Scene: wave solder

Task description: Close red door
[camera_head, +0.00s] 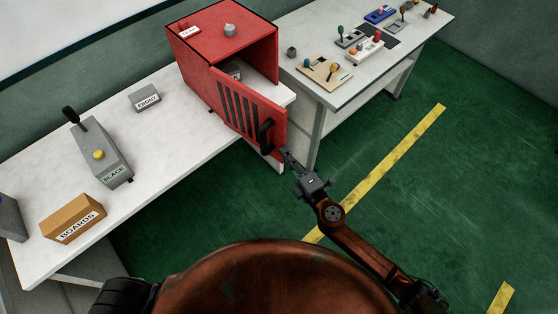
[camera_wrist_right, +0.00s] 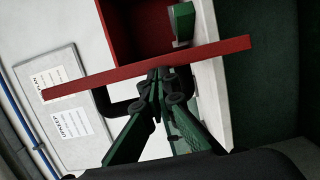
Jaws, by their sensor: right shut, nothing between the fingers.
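The red box (camera_head: 225,52) stands at the back of the white table in the head view. Its red door (camera_head: 241,108) has dark slots and hangs ajar, swung out toward me. A black handle (camera_head: 265,135) sits near the door's right edge. My right gripper (camera_head: 287,156) is shut and empty beside the handle at the door's lower right. In the right wrist view the door (camera_wrist_right: 215,54) shows edge-on as a red bar, and my right fingertips (camera_wrist_right: 160,76) are close against it, by the black handle (camera_wrist_right: 122,106). I cannot tell whether they touch. My left gripper is not in view.
A second table (camera_head: 318,20) at right carries several controls. The green floor (camera_head: 430,180) is clear.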

